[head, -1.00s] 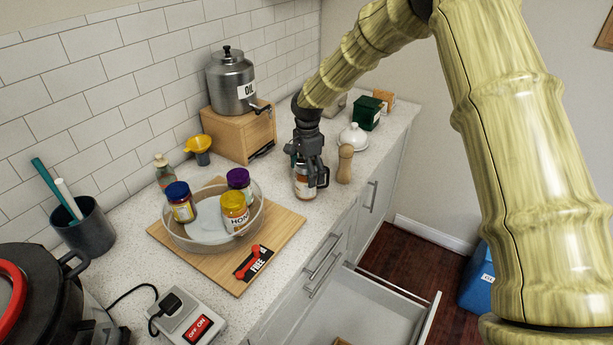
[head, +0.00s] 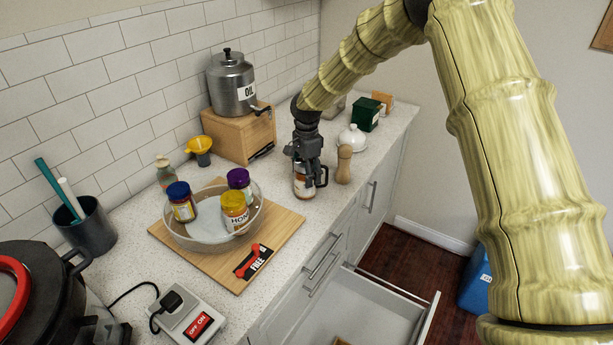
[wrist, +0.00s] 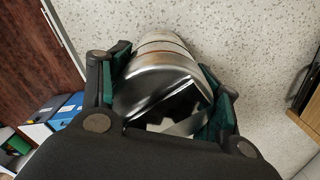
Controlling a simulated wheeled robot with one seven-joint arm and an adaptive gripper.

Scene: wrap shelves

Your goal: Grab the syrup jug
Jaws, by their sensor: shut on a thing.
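The syrup jug (head: 303,187) stands upright on the counter, a small jar with a dark handle on its right side and a pale label. My gripper (head: 306,160) is above it, pointing down, and shut on its upper part. In the wrist view the jug's shiny metallic top (wrist: 158,77) lies between the two green-padded fingers of my gripper (wrist: 168,105). The gripper hides part of the jug's top in the head view.
A wooden pepper mill (head: 344,165) stands close right of the jug. A glass bowl (head: 180,238) with several jars sits on a wooden board (head: 285,232) at the left. An oil can (head: 230,85) stands on a wooden box (head: 235,135) behind. An open drawer (head: 385,305) juts out below.

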